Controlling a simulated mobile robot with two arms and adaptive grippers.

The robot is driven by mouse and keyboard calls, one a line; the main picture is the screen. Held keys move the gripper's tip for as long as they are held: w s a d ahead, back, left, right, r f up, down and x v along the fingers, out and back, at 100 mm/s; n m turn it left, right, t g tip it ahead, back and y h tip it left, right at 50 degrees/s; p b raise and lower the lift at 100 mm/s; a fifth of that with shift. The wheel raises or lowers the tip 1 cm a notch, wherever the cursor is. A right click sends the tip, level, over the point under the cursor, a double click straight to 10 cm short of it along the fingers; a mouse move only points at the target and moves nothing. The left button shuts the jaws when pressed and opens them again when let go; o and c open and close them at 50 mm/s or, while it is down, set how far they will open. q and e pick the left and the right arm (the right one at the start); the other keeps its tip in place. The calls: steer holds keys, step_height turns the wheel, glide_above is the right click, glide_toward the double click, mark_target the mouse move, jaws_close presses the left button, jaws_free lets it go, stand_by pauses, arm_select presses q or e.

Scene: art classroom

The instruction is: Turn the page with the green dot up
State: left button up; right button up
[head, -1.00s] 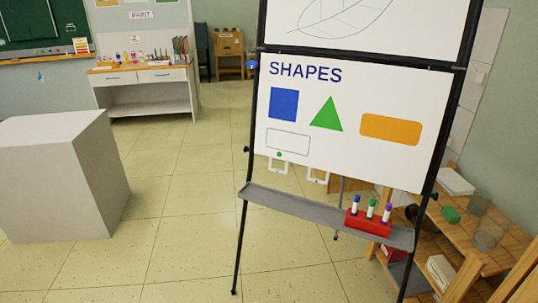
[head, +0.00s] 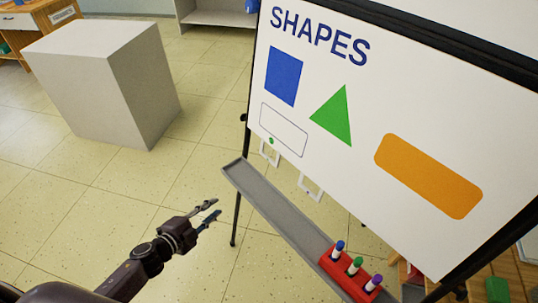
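The SHAPES page (head: 300,95) hangs on the black-framed easel. It shows a blue square, a green triangle, an orange rounded rectangle and an outlined box. Two pale square tabs hang at its lower edge. The left tab (head: 269,153) is below a small green dot (head: 271,141), and the other tab (head: 311,187) is further right with no green dot visible. My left gripper (head: 212,212) is open and empty, in front of and left of the easel, apart from the page and tabs. My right gripper is out of view.
A grey tray ledge (head: 270,205) runs below the page. A red holder (head: 345,277) with three markers sits at its right end. A grey block (head: 120,85) stands on the floor at left. Wooden shelving is at lower right. Floor between block and easel is clear.

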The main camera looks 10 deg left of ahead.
arm_select(q)
steer(key=w+d+r+m+h, duration=0.1)
steer(key=d+r+m+h, duration=0.15)
steer(key=r, duration=0.35)
steer(key=w+d+r+m+h, duration=0.1)
steer(key=d+r+m, duration=0.15)
steer(key=r, duration=0.25)
steer(key=m+h+p, duration=0.1)
steer(key=m+h, duration=0.1)
steer(key=m, duration=0.2)
glide_toward(268, 158)
steer(key=shift+g, duration=0.3)
steer(key=x, duration=1)
steer(key=shift+w, duration=0.15)
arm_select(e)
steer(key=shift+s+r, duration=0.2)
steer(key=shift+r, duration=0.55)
arm_select(q)
steer(key=shift+c, duration=0.4)
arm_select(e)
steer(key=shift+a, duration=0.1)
arm_select(q)
jaws_close()
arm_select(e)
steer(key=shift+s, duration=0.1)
